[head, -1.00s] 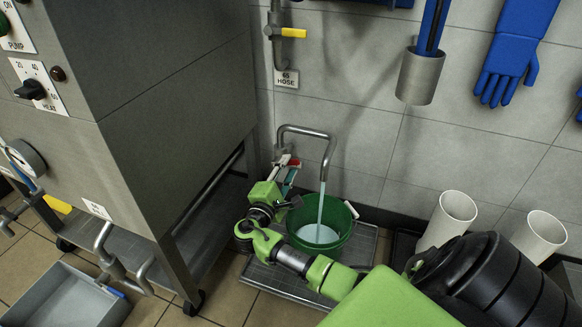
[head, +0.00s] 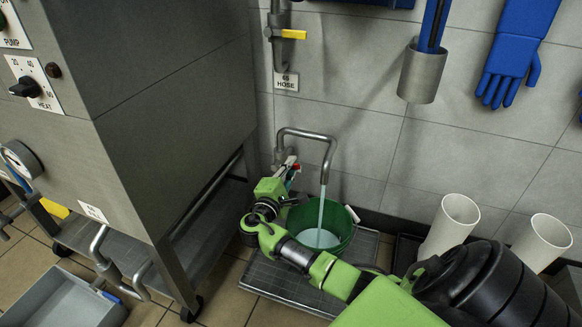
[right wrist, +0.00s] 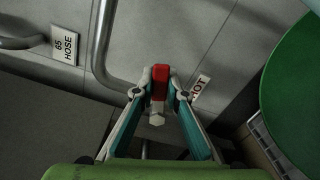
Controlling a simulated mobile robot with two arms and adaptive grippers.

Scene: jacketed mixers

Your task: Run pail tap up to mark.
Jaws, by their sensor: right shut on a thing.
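The green pail (head: 347,238) stands on a metal grating under the bent spout (head: 310,134) in the head view. A pale stream (head: 321,205) runs from the spout into the pail, and pale water (head: 316,239) shows inside. I cannot make out a mark on the pail's wall. My right gripper (head: 292,170) is at the tap beside the spout's base. In the right wrist view, my right gripper (right wrist: 160,92) is shut on the red tap handle (right wrist: 160,76). The pail's green edge (right wrist: 298,85) shows at the right there. My left gripper is out of view.
A grey steel machine (head: 170,90) stands close on the left. A hose valve with a yellow lever (head: 293,34) is on the wall above. Two white cylinders (head: 447,222) stand right of the pail. A grey bin (head: 62,297) is on the floor at lower left.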

